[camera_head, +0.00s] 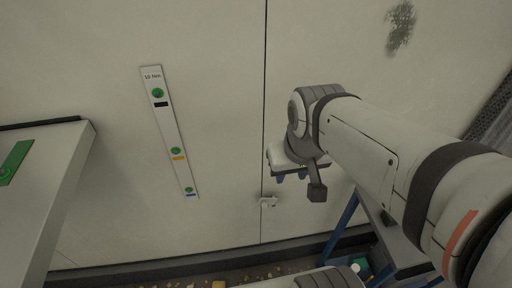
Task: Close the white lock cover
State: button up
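A white strip with green dots (171,130) is on the wall at left. A grey-white box or table (62,190) stands at the left edge. A blue-framed stand (343,222) is at lower right. Debris lies on the floor along the wall's dark base.

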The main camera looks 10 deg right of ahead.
aim_at(263, 202)
jog(key=k, duration=0.5)
jog(key=z, duration=1)
jog(key=k, duration=1.2)
jog(key=u, duration=1.4)
jog(key=i, duration=1)
